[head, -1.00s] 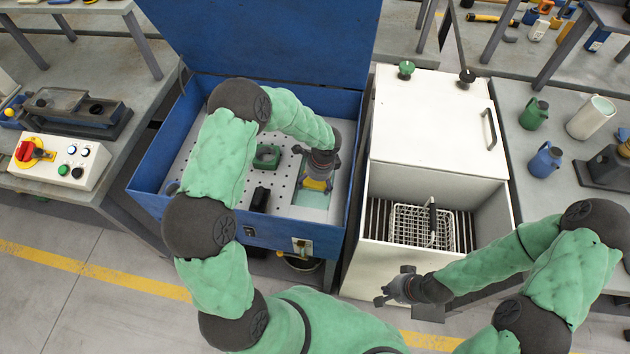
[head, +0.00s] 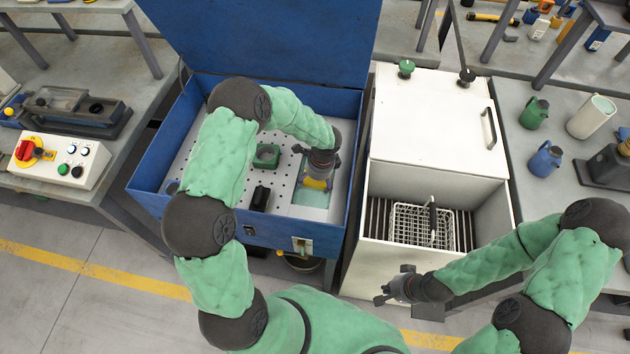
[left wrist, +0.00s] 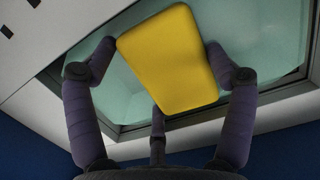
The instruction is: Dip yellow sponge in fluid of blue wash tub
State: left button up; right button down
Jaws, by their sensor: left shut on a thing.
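My left gripper (head: 319,180) is inside the blue wash tub (head: 165,150), over the fluid (head: 312,198) in the opening at its right front. It is shut on the yellow sponge (head: 316,184). In the left wrist view the sponge (left wrist: 170,60) sits between the fingers (left wrist: 160,80), with the pale green fluid (left wrist: 265,45) behind and around it. I cannot tell whether the sponge touches the fluid. My right gripper (head: 388,292) hangs in front of the white cabinet, away from the tub; its finger gap is too small to judge.
The tub's blue lid (head: 265,40) stands raised at the back. A green object (head: 266,156) and a black object (head: 260,198) sit on the perforated deck. The white cabinet (head: 430,120) with a wire basket (head: 420,225) stands right of the tub.

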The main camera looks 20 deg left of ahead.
pick_arm(q)
jog(key=shift+r+p, duration=2.6)
jog(key=shift+r, duration=0.85)
